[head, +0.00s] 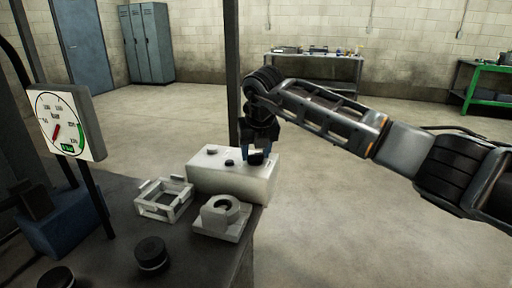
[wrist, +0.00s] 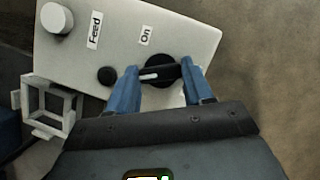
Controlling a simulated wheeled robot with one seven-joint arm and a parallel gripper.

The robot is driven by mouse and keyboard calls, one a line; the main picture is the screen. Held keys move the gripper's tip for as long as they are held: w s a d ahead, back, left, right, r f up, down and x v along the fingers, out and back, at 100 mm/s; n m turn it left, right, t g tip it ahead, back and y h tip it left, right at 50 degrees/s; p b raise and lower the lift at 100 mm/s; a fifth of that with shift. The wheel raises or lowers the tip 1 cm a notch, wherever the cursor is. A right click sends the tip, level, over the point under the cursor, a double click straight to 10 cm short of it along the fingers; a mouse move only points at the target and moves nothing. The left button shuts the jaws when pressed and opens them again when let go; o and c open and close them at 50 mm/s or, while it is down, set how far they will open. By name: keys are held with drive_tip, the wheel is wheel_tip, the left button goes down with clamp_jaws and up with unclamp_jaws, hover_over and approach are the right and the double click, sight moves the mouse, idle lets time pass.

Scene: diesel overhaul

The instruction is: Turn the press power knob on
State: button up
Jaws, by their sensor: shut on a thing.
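The press power knob (wrist: 158,72) is a black round knob with a white pointer mark, below the "On" label (wrist: 146,36) on a pale control box (wrist: 185,30). The box (head: 232,182) stands at the right edge of the dark bench in the head view, and the knob (head: 256,158) shows on its top. My gripper (wrist: 160,74) points down with its blue fingers on both sides of the knob, shut on it. The pointer mark lies roughly sideways in the wrist view. In the head view my gripper (head: 257,150) is over the box's right part.
The box also carries a small black button (wrist: 107,75), a white knob (wrist: 57,19) and a "Feed" label (wrist: 95,30). A white frame (head: 164,200), a pale block with a round hole (head: 222,216) and black discs (head: 151,254) lie nearby. A gauge (head: 66,125) stands at left.

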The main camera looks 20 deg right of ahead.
drive_tip(key=m+h+p, duration=0.1)
drive_tip(key=m, duration=0.2)
drive_tip(key=shift+a+r+m, duration=0.1)
drive_tip(key=shift+r+m, duration=0.05)
drive_tip(key=shift+m, duration=0.25)
drive_tip(key=m+p, duration=0.1)
drive_tip(key=m+g+h+p, duration=0.1)
drive_tip(key=m, duration=0.1)
drive_tip(key=shift+w+a+m+h, duration=0.1)
drive_tip(key=shift+m+h, duration=0.2)
drive_tip(key=m+g+p, duration=0.1)
drive_tip(key=m, duration=0.2)
drive_tip(key=shift+w+m+h, duration=0.1)
drive_tip(key=shift+m+h, duration=0.2)
drive_tip(key=shift+h, duration=0.1)
drive_tip(key=shift+w+m+g+h+p, duration=0.1)
drive_tip(key=shift+m+g+h+p, duration=0.4)
drive_tip(key=shift+m, duration=1.4)
drive_tip(key=shift+g, duration=0.4)
drive_tip(key=o, duration=1)
drive_tip(key=shift+o, duration=0.2)
drive_tip(key=v, duration=0.7)
drive_tip(key=shift+r, duration=0.3)
